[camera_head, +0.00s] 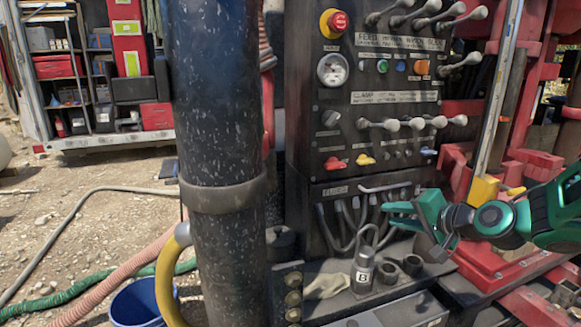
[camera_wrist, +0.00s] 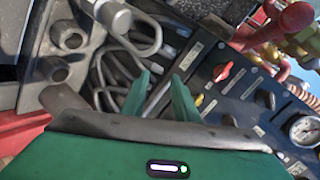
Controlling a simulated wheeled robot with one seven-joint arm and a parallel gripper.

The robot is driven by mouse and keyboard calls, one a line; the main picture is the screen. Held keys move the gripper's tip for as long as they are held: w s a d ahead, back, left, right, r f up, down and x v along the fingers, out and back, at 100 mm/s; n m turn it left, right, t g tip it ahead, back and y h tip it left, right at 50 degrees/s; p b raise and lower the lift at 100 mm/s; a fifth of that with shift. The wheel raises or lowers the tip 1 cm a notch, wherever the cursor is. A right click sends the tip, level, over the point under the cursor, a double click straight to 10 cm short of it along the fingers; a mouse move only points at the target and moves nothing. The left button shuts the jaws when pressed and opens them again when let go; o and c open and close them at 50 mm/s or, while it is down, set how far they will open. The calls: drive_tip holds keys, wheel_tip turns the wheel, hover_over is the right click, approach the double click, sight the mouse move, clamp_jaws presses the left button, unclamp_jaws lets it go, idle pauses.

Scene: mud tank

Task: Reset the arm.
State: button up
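My gripper (camera_head: 390,215) is at the right in the head view, in front of the lower part of the black control panel (camera_head: 375,100). Its green fingers point left toward the grey hoses (camera_head: 342,222) under the panel. In the wrist view the two fingers of my gripper (camera_wrist: 160,80) stand apart with nothing visible held between them. Grey hoses (camera_wrist: 112,75) lie behind and left of the fingers there. I cannot tell whether a finger touches a hose. My green arm (camera_head: 550,215) comes in from the right edge.
A thick dark vertical pipe (camera_head: 215,110) stands left of the panel. A ledge below my gripper holds a cylindrical fitting (camera_head: 363,270) and short black tubes (camera_head: 412,265). Panel levers (camera_head: 415,122) and a red switch (camera_wrist: 221,72) are close by. Open gravel lies at the left.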

drive_tip(key=s+d+f+g+h, duration=0.1)
drive_tip(key=s+d+g, duration=0.3)
drive_tip(key=s, duration=0.7)
drive_tip(key=s+d+f+n+g+h, duration=0.1)
drive_tip(key=s+d+f+g+h, duration=0.1)
drive_tip(key=s, duration=1)
drive_tip(key=s+d+f+n+g+h, duration=0.1)
drive_tip(key=s+d+f+g, duration=0.2)
drive_tip(key=s+d+g, duration=0.3)
drive_tip(key=s+d, duration=0.1)
drive_tip(key=s, duration=0.4)
drive_tip(key=shift+s+h, duration=0.25)
drive_tip(key=shift+h, duration=0.15)
drive_tip(key=shift+w+f, duration=0.3)
drive_tip(key=shift+w, duration=0.35)
